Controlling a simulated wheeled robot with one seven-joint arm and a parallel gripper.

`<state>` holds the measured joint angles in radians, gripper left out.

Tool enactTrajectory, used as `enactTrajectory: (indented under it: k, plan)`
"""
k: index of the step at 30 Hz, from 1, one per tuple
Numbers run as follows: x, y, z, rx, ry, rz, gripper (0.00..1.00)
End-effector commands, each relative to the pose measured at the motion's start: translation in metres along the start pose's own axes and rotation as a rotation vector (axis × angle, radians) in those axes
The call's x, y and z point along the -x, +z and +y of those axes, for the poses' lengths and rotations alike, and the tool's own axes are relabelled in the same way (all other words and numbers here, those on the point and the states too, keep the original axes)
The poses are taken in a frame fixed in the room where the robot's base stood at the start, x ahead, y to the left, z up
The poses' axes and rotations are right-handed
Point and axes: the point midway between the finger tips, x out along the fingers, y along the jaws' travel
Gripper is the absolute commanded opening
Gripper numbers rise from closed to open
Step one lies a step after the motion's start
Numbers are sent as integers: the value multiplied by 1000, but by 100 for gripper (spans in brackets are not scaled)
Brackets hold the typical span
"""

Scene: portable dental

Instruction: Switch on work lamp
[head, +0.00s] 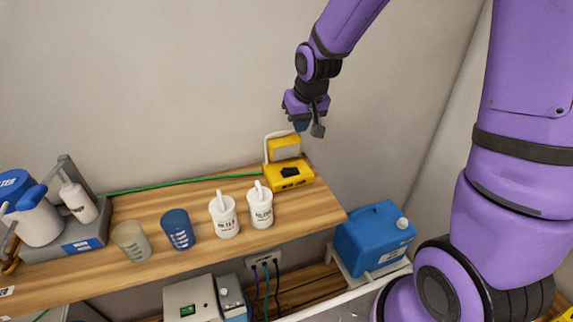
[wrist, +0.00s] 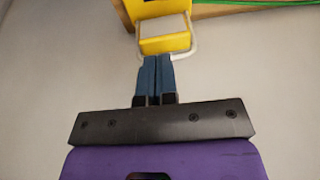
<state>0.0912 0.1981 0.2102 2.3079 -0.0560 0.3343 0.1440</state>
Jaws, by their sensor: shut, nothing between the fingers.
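The yellow work lamp (head: 288,175) stands at the back right end of the wooden shelf. Its base carries a black switch (head: 290,172), and its pale lamp panel (head: 286,152) sits above inside a white tube frame. The panel looks unlit. In the wrist view the lamp (wrist: 165,43) is at the top, just beyond my fingertips. My gripper (head: 302,125) is above and slightly right of the lamp in the head view. Its blue fingers (wrist: 154,60) are shut together and empty. The switch cannot be made out in the wrist view.
White lidded pots (head: 224,216), a blue cup (head: 178,230) and a beige cup (head: 131,240) stand left of the lamp. A green cable (head: 180,181) runs along the wall. A blue jerrycan (head: 374,237) is lower right. The wall is close behind the lamp.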

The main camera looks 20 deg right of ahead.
Motion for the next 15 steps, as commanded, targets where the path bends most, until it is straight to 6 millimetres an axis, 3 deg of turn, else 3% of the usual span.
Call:
enactTrajectory:
  k: [6,15]
  plan:
    - [-24,-4,-3,-6,-16,-11,0]
    - [-28,-4,-4,-7,-19,-11,0]
